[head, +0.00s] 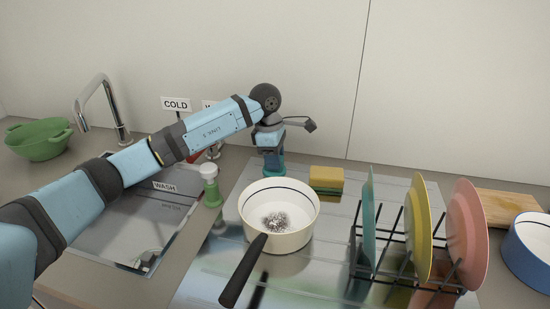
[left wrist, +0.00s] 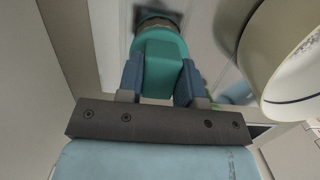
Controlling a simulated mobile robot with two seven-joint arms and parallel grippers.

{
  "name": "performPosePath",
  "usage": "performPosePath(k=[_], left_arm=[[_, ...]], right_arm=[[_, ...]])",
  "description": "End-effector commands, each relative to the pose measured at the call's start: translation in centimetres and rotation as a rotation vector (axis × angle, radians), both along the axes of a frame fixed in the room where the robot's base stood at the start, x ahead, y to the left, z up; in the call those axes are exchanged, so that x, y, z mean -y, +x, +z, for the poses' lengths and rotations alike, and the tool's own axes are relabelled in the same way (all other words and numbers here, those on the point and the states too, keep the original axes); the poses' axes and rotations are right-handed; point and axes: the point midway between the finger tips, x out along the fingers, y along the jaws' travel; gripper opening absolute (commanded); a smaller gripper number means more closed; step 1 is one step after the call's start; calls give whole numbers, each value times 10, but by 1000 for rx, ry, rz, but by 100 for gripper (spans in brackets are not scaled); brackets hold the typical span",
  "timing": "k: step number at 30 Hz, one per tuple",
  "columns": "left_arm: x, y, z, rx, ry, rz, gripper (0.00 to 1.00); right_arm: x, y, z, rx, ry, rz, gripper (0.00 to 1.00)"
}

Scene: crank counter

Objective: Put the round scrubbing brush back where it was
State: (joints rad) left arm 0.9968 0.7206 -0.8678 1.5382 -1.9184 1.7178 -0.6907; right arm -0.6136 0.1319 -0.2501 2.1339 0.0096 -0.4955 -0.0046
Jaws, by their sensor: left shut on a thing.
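The round scrubbing brush, with a teal grip (left wrist: 160,62) and brownish bristles at its far end, is between the fingers of my left gripper (left wrist: 160,84). The fingers are shut on its teal grip. In the head view my left gripper (head: 270,148) points down behind the pan, and a bit of the teal brush (head: 272,166) shows under it, at or just above the metal surface. Whether the bristles touch the surface is unclear. My right gripper is out of view.
A cream pan (head: 255,236) with a dark grey patch inside stands close in front. A yellow-green sponge (head: 326,179) lies to the right. A green-and-white container (head: 210,186) stands left, beside the sink (head: 130,240). A plate rack (head: 400,268) stands right.

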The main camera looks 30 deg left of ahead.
Motion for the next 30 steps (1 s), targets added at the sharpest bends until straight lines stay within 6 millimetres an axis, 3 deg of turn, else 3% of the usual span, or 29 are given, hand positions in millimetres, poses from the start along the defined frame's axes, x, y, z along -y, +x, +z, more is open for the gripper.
performPosePath(k=[9, 10, 12, 13, 23, 30], left_arm=[[0, 0, -3, 1, 0, 0, 1], [0, 0, -2, 1, 0, 0, 40], [0, 0, -2, 1, 0, 0, 56], [0, 0, -2, 1, 0, 0, 59], [0, 0, 4, 2, 0, 0, 59], [-6, 0, 45, 6, 0, 1, 59]], right_arm=[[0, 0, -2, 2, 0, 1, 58], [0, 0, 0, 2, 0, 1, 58], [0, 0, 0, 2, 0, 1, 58], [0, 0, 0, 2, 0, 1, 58], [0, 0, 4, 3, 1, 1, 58], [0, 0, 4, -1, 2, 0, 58]])
